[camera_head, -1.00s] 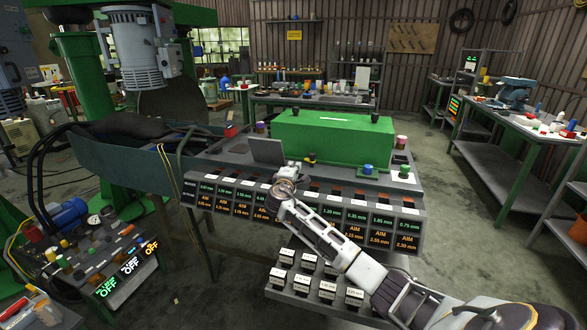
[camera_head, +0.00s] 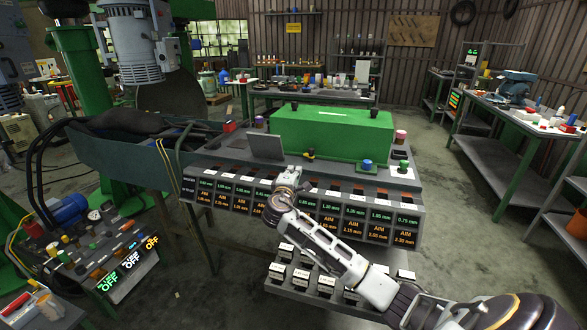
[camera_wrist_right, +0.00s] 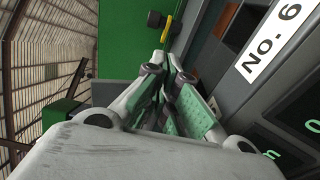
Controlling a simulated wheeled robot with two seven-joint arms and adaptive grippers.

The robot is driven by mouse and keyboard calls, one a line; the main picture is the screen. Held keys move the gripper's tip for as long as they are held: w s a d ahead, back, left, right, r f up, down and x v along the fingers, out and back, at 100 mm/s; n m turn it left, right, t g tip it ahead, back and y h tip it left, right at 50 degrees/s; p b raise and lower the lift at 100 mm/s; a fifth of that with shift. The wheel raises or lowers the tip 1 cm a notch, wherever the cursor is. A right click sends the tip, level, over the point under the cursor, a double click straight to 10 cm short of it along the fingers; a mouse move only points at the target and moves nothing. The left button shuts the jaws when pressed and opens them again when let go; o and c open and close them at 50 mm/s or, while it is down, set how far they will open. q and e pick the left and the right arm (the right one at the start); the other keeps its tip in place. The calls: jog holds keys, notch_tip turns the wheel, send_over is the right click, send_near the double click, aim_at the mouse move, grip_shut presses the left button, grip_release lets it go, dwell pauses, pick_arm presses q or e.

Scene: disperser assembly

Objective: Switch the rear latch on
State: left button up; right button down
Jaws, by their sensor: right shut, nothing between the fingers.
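A small black latch with a yellow part (camera_head: 309,154) sits at the front face of the green box (camera_head: 332,136) on the bench. It also shows in the right wrist view (camera_wrist_right: 168,28), just beyond the fingertips. I cannot tell whether this is the rear latch. My right gripper (camera_head: 293,171) is in front of the bench's top edge, a little below and left of this latch. In the right wrist view my right gripper (camera_wrist_right: 172,78) has its fingers together, with nothing between them. Contact with the latch cannot be made out. My left gripper is out of view.
A row of displays (camera_head: 325,222) runs along the bench front, below the gripper. A grey plate (camera_head: 265,147) stands left of the latch; a blue knob (camera_head: 367,166) and green knob (camera_head: 404,164) are to its right. A control panel (camera_head: 110,262) with OFF readouts is at lower left.

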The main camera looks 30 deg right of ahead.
jog(key=shift+s+a, duration=0.35)
jog(key=shift+s, duration=0.25)
jog(key=shift+s+a, duration=0.35)
jog(key=shift+s, duration=0.25)
